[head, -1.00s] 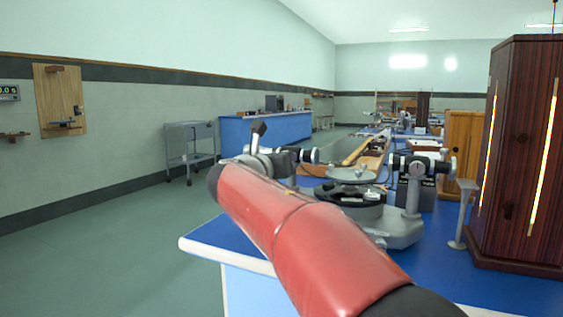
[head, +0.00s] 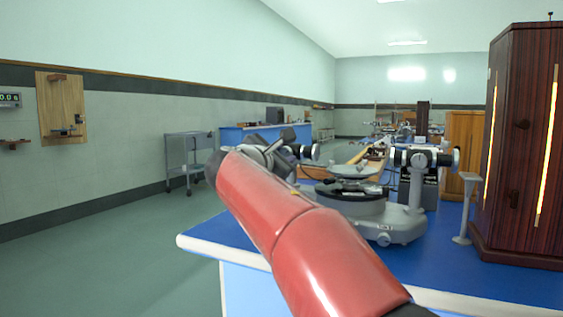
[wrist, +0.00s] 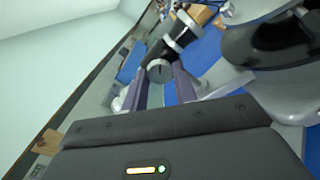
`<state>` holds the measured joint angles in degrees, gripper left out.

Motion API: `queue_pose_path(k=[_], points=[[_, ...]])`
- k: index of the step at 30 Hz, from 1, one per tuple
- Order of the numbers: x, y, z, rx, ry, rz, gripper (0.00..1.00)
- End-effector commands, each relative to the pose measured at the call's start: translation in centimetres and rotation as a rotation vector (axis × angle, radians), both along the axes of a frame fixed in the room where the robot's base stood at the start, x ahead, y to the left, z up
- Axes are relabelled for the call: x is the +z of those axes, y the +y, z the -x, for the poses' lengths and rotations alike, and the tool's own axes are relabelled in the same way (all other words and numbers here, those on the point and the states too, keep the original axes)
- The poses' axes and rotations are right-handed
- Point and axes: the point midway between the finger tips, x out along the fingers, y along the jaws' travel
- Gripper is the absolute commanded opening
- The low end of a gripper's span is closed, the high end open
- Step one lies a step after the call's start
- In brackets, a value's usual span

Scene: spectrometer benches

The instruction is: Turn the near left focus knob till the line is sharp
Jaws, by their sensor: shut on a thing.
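The spectrometer (head: 385,215) is a grey instrument with a round table on the blue bench. A telescope-like tube sticks out on each side. In the wrist view, the focus knob (wrist: 160,74) is a grey disc with a dark mark on the end of the left dark tube (wrist: 182,34). My gripper (wrist: 160,80) has its two fingers on either side of this knob and is shut on it. In the head view, my gripper (head: 268,148) is at the left tube's end, partly hidden by my red arm. The line itself cannot be seen.
A tall dark wood cabinet (head: 525,150) with glowing slits stands at the right on the blue bench (head: 225,235). A small grey stand (head: 467,205) is beside it. A grey trolley (head: 188,160) stands by the left wall. The floor at the left is clear.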

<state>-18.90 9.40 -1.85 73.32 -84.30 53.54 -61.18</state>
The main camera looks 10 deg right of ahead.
Motion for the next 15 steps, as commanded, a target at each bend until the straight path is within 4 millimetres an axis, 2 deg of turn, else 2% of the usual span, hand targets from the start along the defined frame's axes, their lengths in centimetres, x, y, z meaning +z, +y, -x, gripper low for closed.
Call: queue_pose_path(k=[15], points=[[-0.03,0.03,-0.02,0.0,-0.098,-0.134,0.05]])
